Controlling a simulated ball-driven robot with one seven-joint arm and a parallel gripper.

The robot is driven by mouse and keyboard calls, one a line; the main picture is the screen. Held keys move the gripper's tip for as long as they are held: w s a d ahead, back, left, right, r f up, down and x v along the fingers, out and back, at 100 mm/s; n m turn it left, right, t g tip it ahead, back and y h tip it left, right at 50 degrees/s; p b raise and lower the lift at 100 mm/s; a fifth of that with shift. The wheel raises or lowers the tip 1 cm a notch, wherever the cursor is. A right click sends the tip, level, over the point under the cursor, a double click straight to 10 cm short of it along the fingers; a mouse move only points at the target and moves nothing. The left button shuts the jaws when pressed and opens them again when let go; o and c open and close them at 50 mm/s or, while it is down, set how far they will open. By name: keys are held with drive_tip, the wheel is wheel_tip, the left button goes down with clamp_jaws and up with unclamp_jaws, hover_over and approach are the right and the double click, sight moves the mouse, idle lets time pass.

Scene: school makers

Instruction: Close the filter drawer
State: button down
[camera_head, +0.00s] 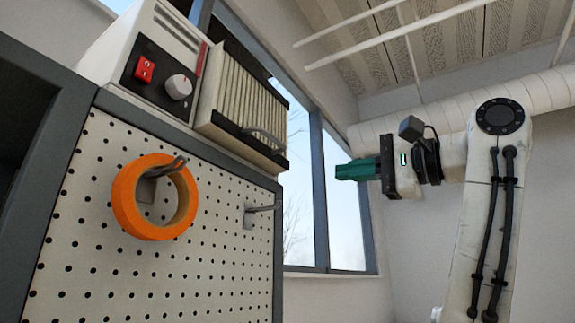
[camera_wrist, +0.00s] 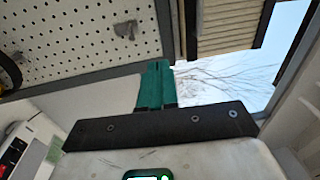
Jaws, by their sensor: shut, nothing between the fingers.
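The filter drawer (camera_head: 243,103), a pleated cream filter between black edges with a grey handle (camera_head: 262,137), sticks out from the white unit (camera_head: 165,58) on top of the pegboard cabinet. Pleats of the drawer (camera_wrist: 222,28) also show at the top right of the wrist view. My gripper (camera_head: 340,171) has its green fingers together and empty. It is to the right of the drawer in the head view, apart from it, with the fingers pointing left. In the wrist view the fingertips (camera_wrist: 156,66) are below the drawer's edge in the picture.
The unit carries a red switch (camera_head: 145,69) and a grey knob (camera_head: 179,86). An orange tape roll (camera_head: 128,203) hangs on a hook of the pegboard (camera_head: 215,238), with an empty hook (camera_head: 262,207) to its right. A window (camera_head: 344,225) is behind my arm.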

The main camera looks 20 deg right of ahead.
drive_tip(key=s+r+y, duration=0.1)
drive_tip(key=s+r, duration=0.3)
drive_tip(key=r, duration=0.2)
drive_tip(key=p, duration=0.7)
approach(273, 138)
drive_tip(key=x, duration=0.6)
drive_tip(key=shift+w+r, duration=0.1)
drive_tip(key=shift+w, duration=0.25)
drive_tip(key=shift+w+a, duration=0.15)
drive_tip(key=shift+a, duration=0.1)
